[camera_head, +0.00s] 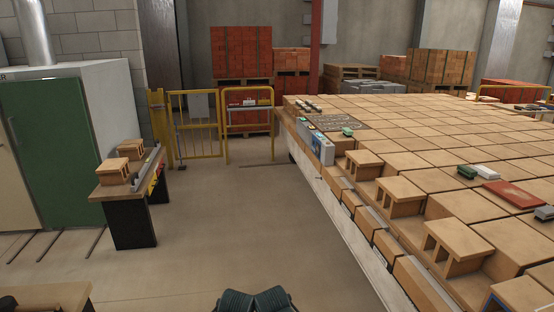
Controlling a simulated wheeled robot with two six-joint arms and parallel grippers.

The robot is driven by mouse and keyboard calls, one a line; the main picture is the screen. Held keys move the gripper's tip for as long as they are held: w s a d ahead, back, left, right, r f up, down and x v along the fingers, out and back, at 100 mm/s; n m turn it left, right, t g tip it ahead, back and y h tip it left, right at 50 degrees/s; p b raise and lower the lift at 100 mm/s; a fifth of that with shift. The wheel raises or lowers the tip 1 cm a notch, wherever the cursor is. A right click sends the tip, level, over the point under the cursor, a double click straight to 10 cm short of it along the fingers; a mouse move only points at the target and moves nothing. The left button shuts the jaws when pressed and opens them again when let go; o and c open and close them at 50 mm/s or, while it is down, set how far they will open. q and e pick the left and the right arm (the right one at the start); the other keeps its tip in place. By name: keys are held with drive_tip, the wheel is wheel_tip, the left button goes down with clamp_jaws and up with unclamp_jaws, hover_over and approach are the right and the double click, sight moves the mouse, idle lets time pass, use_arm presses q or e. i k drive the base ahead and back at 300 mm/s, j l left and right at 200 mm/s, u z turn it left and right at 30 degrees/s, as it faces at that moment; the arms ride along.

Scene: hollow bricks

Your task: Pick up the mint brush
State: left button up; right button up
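A small mint-green item (347,131), which looks like the mint brush, lies on the brick-topped surface (440,135) near its left edge. It is just right of a grey box with a blue panel (320,148) and in front of a dark grey mat (338,122). It is too small to make out bristles or handle. A darker green item (467,171) lies further right, beside a white one (486,171). Two dark ribbed parts of mine show at the bottom centre. Neither gripper can be made out.
Hollow bricks (400,190) jut along the surface's near left edge. A red slab (514,193) lies at right. A side bench (128,180) carries bricks at left, before a green cabinet (50,150). Yellow railings (195,125) stand behind. The floor between is clear.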

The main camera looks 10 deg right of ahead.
sight(347, 132)
drive_tip(key=i+j+z, duration=0.1)
drive_tip(key=i+z, duration=0.3)
drive_tip(key=i, duration=1.45)
drive_tip(key=i+z, duration=0.45)
drive_tip(key=i, duration=1.15)
drive_tip(key=i+j+z, duration=0.1)
drive_tip(key=z, duration=0.7)
drive_tip(key=i+j+z, duration=0.15)
drive_tip(key=j+z, duration=0.55)
drive_tip(key=j, duration=0.15)
drive_tip(key=j+z, duration=0.35)
drive_tip(key=j, duration=0.15)
drive_tip(key=j+z, duration=0.1)
drive_tip(key=j, duration=1.1)
drive_tip(key=k+j+z, duration=0.15)
drive_tip(key=j, duration=1)
drive_tip(key=i, duration=0.05)
